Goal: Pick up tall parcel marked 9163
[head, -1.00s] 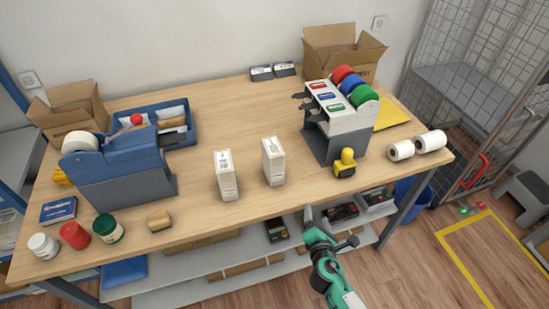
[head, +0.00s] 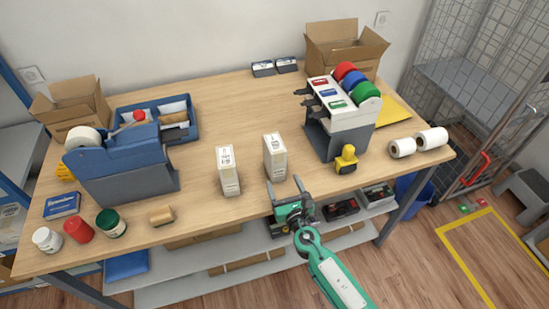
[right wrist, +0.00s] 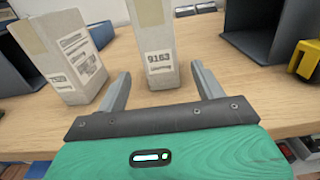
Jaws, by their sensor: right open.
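The tall parcel marked 9163 (right wrist: 154,45) stands upright on the counter, white with a printed label, just beyond and between my right gripper's fingers in the right wrist view. In the head view it is the right one of two tall white parcels (head: 275,158). My right gripper (head: 285,190) is open and empty at the counter's front edge, and its fingers (right wrist: 161,82) point toward the parcel. The other tall parcel (head: 228,171) stands to the left; it also shows in the right wrist view (right wrist: 66,58), its number not readable. My left gripper is not in view.
A tape dispenser rack (head: 345,120) and a yellow-and-black item (head: 346,160) stand to the right. The counter (head: 240,105) behind the parcels is clear.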

